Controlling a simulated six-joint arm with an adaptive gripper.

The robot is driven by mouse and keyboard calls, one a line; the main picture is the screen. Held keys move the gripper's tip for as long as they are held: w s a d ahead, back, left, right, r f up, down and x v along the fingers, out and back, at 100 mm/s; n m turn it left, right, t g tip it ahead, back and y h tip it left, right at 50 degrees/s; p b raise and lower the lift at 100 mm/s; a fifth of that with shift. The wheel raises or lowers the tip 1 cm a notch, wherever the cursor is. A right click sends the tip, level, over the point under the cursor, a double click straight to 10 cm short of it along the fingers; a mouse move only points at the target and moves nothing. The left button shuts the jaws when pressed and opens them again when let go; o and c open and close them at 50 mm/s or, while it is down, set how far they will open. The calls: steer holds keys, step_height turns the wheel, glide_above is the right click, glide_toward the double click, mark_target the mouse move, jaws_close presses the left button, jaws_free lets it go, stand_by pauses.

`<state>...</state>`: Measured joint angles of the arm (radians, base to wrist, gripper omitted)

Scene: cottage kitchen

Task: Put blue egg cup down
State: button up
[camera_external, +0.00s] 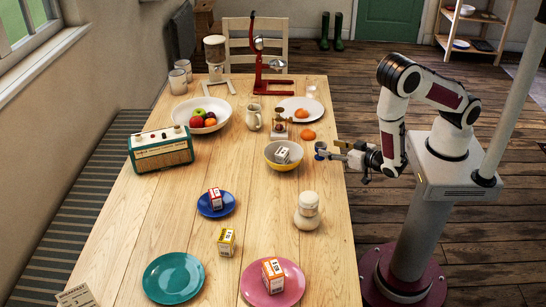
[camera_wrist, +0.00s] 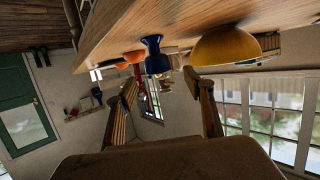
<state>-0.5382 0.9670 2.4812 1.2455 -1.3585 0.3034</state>
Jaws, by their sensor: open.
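The blue egg cup (camera_external: 320,147) is upright at the table's right edge, beside the yellow bowl (camera_external: 270,164). In the wrist view, which is upside down, the egg cup (camera_wrist: 153,58) has its foot at the wooden tabletop. My gripper (camera_external: 334,152) reaches in level from the right, with its tips close to the egg cup. In the wrist view my gripper's two fingers (camera_wrist: 168,90) are spread apart with nothing between them. The egg cup is just beyond the tips. Whether a finger touches it I cannot tell.
The yellow bowl holds a small box (camera_external: 282,155). A tangerine (camera_external: 308,134) lies behind the egg cup, near a white plate (camera_external: 287,103). A cream lidded jar (camera_external: 308,211) stands nearer the front. The middle of the table (camera_external: 170,215) has bare wood.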

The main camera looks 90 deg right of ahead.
mark_target(316, 144)
steer(key=shift+w+d+f, duration=0.15)
steer(key=shift+w+d, duration=0.15)
steer(key=shift+d, duration=0.05)
stand_by(0.3)
steer(key=shift+x, duration=2.6)
steer(key=c, duration=1.3)
steer(key=shift+s+r, duration=0.1)
steer(key=shift+r, duration=4.9)
